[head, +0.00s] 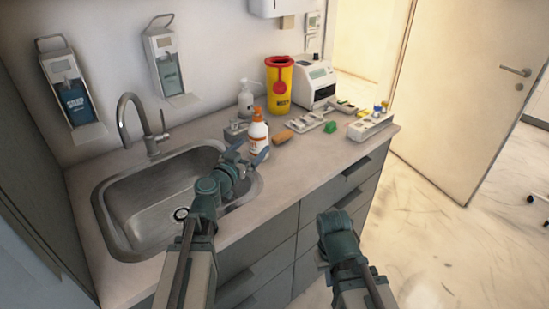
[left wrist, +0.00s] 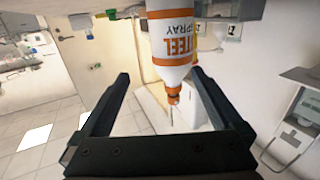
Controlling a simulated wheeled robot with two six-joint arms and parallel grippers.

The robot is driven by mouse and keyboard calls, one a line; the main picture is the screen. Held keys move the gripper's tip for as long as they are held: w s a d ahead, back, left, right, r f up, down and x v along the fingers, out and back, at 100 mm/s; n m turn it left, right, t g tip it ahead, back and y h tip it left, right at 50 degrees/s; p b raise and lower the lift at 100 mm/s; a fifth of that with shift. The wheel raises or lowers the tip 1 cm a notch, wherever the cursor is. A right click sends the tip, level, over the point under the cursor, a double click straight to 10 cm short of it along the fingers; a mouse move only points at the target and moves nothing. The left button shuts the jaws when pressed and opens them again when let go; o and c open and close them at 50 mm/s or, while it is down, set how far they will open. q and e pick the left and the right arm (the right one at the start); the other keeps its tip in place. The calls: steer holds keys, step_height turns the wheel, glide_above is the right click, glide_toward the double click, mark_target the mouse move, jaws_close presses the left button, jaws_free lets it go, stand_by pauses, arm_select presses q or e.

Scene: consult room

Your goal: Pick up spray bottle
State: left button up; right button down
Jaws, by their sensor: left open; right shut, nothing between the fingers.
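The spray bottle (head: 258,135) is white with an orange top and stands upright on the counter right of the sink. My left gripper (head: 247,157) is open and empty just in front of it. In the left wrist view the bottle (left wrist: 170,38) appears upside down, with an orange "STEEL SPRAY" label, beyond and between the open fingers (left wrist: 160,76); I see no contact. My right gripper (head: 336,240) is low in front of the drawers, away from the bottle. It is shut and empty, its fingertips mostly hidden.
The metal sink (head: 155,205) and faucet (head: 133,115) are on the left. A white pump bottle (head: 245,98), a yellow bin (head: 280,85) and a white device (head: 314,82) stand behind. A brown item (head: 283,136), a green item (head: 330,127) and trays lie to the right.

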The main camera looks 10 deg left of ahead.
mark_target(262, 128)
arm_select(q)
steer(key=shift+w+a+n+t+y, duration=0.1)
steer(key=shift+a+n+t+y, duration=0.25)
steer(key=shift+a, duration=0.5)
steer(key=w, duration=0.4)
steer(key=w+d, duration=0.1)
steer(key=w, duration=0.3)
steer(key=w+d, duration=0.1)
steer(key=w, duration=0.3)
steer(key=shift+d+r, duration=0.1)
steer(key=shift+s, duration=0.1)
jaws_close()
